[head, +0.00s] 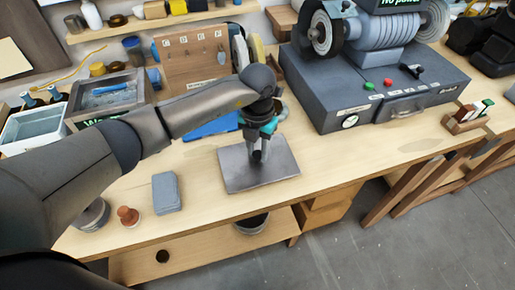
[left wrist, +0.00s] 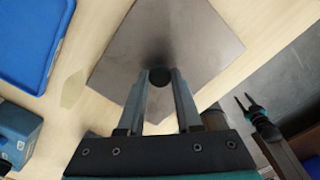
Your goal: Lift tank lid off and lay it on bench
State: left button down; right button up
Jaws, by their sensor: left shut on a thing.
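The tank lid is a flat grey square plate (head: 232,172) with a black knob (left wrist: 159,77) at its middle. It is level over the front middle of the bench; I cannot tell if it rests on the wood or hangs just above. My left gripper (head: 258,157) points down at the plate's middle. In the left wrist view its two fingers (left wrist: 160,80) are shut on the knob, one on each side. The open-topped grey tank (head: 75,110) stands at the back left with a blue thing inside. My right gripper (left wrist: 244,101) shows small in the left wrist view, fingers apart and empty.
A blue tray (head: 212,127) lies behind the plate. A grey block (head: 166,192) and a reddish-brown knobbed piece (head: 128,216) are to the left. A large grinder on a grey base (head: 370,95) fills the back right. Bare bench (head: 350,160) lies right of the plate.

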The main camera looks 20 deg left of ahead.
pick_arm(q)
jog(key=shift+f, duration=0.2)
jog(key=c, duration=0.5)
grip_release()
